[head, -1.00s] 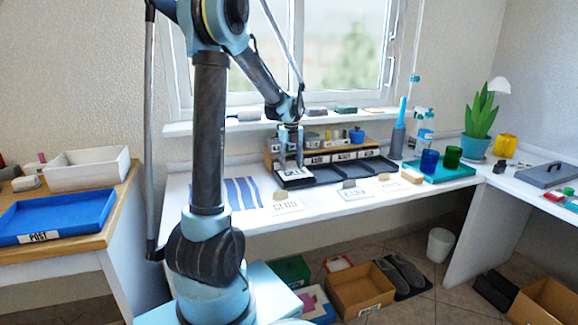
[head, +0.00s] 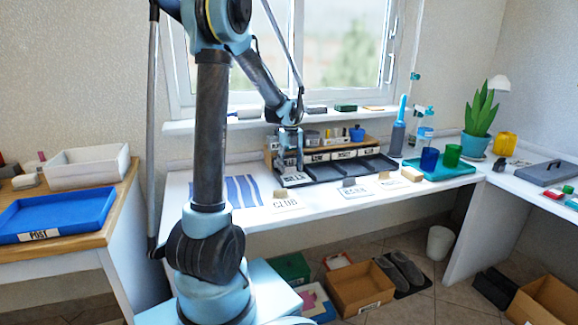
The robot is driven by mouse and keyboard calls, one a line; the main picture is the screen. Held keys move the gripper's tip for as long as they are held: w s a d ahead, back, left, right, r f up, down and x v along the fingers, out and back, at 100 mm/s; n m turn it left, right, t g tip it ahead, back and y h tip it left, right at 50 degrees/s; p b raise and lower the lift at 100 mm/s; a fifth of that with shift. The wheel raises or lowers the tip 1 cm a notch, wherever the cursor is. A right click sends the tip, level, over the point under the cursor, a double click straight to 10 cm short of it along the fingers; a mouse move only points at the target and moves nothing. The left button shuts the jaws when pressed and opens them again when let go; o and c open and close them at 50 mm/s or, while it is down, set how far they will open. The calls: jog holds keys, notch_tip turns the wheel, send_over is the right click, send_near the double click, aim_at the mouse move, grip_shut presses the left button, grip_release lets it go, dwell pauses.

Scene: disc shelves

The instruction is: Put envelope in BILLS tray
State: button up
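A row of dark trays (head: 325,173) stands on the white desk below the window. The leftmost tray (head: 295,181) has a white front label that looks like BILLS, though it is small and blurred. My gripper (head: 290,168) points down over this leftmost tray, low and close to it. Its fingers hide part of the tray, and I cannot tell whether they are apart or hold an envelope. White envelopes or cards lie on the desk in front: one marked CLUB (head: 286,204), one in the middle (head: 356,192) and one at right (head: 391,184).
A wooden organiser (head: 357,143) stands behind the trays. A teal tray (head: 450,173) with blue and green cups is to the right. A striped cloth (head: 243,191) lies at left. A blue POST tray (head: 55,214) is on the side table.

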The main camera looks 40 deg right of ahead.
aim_at(291, 172)
jog(key=shift+r, duration=0.1)
dwell(0.3)
notch_tip(291, 172, up, 13)
dwell(0.6)
dwell(0.4)
